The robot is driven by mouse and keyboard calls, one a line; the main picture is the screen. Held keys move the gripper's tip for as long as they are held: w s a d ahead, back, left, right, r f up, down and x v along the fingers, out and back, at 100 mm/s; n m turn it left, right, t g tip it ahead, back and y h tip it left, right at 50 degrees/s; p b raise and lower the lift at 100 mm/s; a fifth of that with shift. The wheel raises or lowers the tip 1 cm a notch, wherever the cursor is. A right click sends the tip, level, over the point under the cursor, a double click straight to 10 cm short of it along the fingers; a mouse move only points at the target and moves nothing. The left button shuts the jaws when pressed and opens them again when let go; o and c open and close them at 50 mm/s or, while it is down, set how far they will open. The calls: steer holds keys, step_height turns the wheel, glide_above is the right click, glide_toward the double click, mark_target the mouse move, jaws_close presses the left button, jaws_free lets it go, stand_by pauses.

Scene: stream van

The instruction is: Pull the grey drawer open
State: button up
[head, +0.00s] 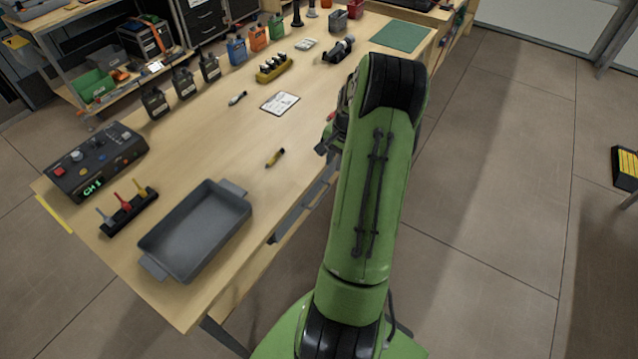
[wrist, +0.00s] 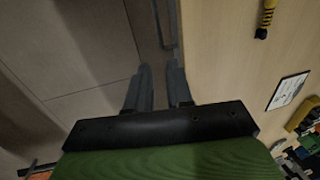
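The grey drawer (head: 302,212) is under the front edge of the wooden table in the head view, partly hidden by my arm. It looks shut or nearly so. In the wrist view a dark grey strip with a thin bar (wrist: 161,24) runs along the table edge, and it appears to be the drawer front and its handle. My gripper (wrist: 158,66) points at the table edge near this strip, its two grey fingers apart with nothing seen between them. I cannot tell whether the fingers touch the drawer. In the head view my arm hides most of the gripper.
On the table (head: 213,151) stand a grey tray (head: 196,232), a control box (head: 95,160), a yellow-black marker (head: 275,157), a white card (head: 280,103) and several bottles at the back.

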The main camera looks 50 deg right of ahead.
mark_target(325, 191)
steer(key=f, duration=0.4)
steer(key=w+f+b, duration=0.1)
steer(key=f, duration=0.4)
steer(key=w+f+b, duration=0.1)
steer(key=f, duration=0.3)
steer(key=shift+w+f, duration=0.25)
steer(key=shift+f, duration=0.05)
steer(key=shift+c, duration=0.3)
jaws_close()
